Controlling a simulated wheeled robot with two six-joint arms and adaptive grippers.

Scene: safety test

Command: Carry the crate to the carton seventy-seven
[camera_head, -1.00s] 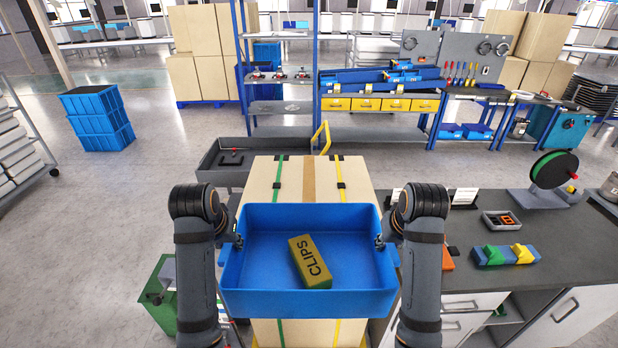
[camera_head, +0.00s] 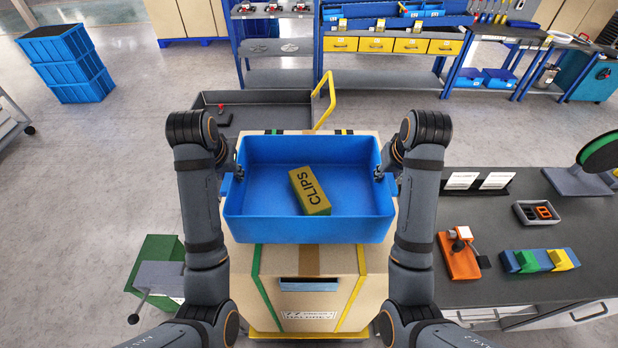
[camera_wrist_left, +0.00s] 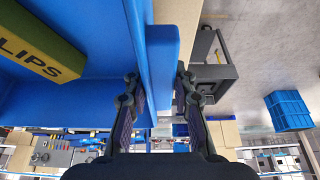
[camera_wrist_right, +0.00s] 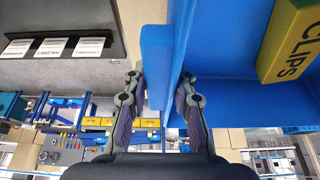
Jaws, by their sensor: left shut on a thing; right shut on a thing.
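The blue crate (camera_head: 305,228) is held level between my two arms in the head view. A yellow-green box marked CLIPS (camera_head: 310,192) lies inside it. My left gripper (camera_head: 234,174) is shut on the crate's left wall; its fingers straddle the blue rim in the left wrist view (camera_wrist_left: 160,100). My right gripper (camera_head: 382,174) is shut on the right wall, also seen in the right wrist view (camera_wrist_right: 160,100). The cardboard carton (camera_head: 310,310), with green and yellow straps and a label that seems to read 77, stands under and behind the crate. Whether they touch is unclear.
A dark worktop (camera_head: 500,225) at the right carries an orange tool (camera_head: 459,256) and coloured blocks (camera_head: 540,261). A grey cart (camera_head: 270,112) with a yellow handle stands behind the carton. A green box (camera_head: 157,265) is at lower left. Stacked blue crates (camera_head: 66,64) stand far left.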

